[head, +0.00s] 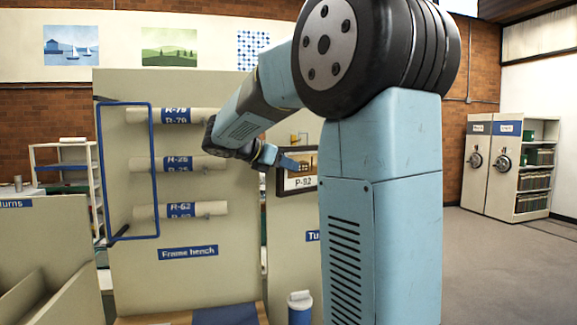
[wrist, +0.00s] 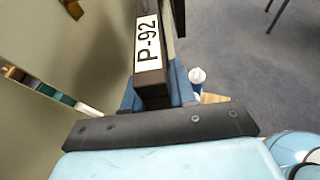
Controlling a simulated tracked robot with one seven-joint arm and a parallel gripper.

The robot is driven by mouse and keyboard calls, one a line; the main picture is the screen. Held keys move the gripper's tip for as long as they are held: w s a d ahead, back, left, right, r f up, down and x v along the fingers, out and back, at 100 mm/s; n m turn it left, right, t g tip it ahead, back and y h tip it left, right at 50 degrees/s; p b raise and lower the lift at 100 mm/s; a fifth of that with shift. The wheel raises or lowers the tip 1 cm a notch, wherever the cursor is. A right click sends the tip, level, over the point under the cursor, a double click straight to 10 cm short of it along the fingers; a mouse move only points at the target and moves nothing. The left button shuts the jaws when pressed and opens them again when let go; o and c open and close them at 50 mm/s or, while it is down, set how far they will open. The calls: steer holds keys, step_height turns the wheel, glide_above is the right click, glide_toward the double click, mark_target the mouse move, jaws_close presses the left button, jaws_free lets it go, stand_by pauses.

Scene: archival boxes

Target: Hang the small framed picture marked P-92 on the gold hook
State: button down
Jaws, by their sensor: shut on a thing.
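The small framed picture P-92 (head: 298,183) has a dark frame, a brown and orange scene and a white label. It is upright in the head view, in front of the beige panel, partly hidden by my arm. My gripper (head: 284,161) is shut on the frame's left side. In the wrist view, the frame (wrist: 150,76) stands between my blue fingers (wrist: 156,97), its label readable. A small yellowish shape (head: 303,137) just above the frame may be the gold hook; it is too small to be sure. Whether the frame touches it cannot be told.
The Frame bench panel (head: 190,285) carries several labelled rolls (head: 180,163) and a blue frame-shaped rail (head: 127,104) at its left. A blue and white container (head: 300,309) stands low in front. Open floor (head: 490,265) lies to the right.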

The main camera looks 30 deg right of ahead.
steer(key=shift+w+d, duration=0.2)
steer(key=shift+w, duration=0.5)
steer(key=shift+w+d, duration=0.2)
steer(key=shift+w, duration=0.55)
steer(key=shift+w+d, duration=0.2)
steer(key=shift+w, duration=0.5)
stand_by(1.8)
steer(key=shift+f, duration=0.7)
stand_by(0.8)
stand_by(0.4)
steer(key=c, duration=0.8)
jaws_free()
steer(key=shift+c, duration=0.2)
steer(key=v, duration=1.3)
steer(key=shift+a, duration=0.45)
